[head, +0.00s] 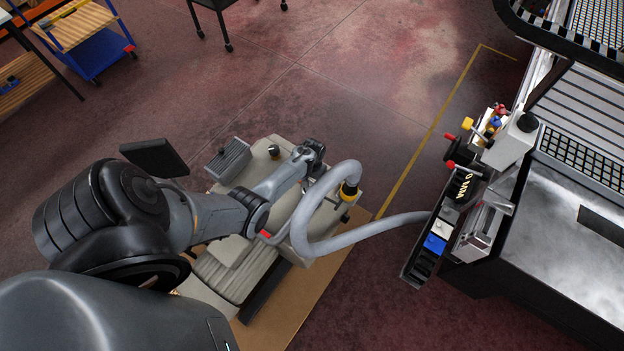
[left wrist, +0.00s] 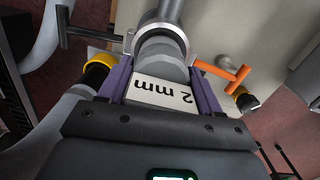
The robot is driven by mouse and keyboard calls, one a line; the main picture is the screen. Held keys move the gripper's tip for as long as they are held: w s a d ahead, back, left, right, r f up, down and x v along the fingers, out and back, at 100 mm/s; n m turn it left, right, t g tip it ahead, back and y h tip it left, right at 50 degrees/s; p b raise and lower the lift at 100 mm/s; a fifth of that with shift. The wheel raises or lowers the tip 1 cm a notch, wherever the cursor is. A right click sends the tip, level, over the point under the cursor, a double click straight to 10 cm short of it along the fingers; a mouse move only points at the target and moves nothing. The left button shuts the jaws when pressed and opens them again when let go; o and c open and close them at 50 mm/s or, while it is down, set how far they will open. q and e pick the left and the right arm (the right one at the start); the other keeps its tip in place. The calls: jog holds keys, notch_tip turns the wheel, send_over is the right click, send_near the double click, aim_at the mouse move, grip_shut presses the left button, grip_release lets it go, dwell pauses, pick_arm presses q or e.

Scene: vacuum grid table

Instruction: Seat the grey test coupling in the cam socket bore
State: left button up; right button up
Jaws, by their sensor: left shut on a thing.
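In the left wrist view my left gripper (left wrist: 160,72) has its two purple fingers closed around the grey test coupling (left wrist: 163,52). A white piece marked "2 mm" (left wrist: 165,95) shows between the fingers. The coupling's far end meets the metal ring of the cam socket (left wrist: 160,33); how deep it sits in the bore I cannot tell. A grey lever (left wrist: 85,33) sticks out left of the socket and an orange lever (left wrist: 225,71) right of it. In the head view my left gripper (head: 314,152) is small over the beige pump unit (head: 225,265); the coupling is hidden there.
A dark tool rack (head: 432,245) hangs at the table's edge. A blue cart (head: 90,50) stands far left.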

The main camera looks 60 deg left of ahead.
aim_at(312, 184)
pick_arm(q)
jog(key=shift+f+b, duration=1.7)
jog(key=shift+f, duration=0.2)
jog(key=o, duration=1.4)
jog(key=shift+r, duration=0.1)
jog(key=r+p, duration=0.1)
jog(key=r, duration=0.2)
jog(key=r+p, duration=0.1)
jog(key=r, duration=0.2)
jog(key=r+p, duration=0.1)
jog(key=r, duration=0.2)
jog(key=shift+w+a+r, duration=0.2)
jog(key=shift+a+r, duration=0.05)
jog(key=shift+r, duration=0.6)
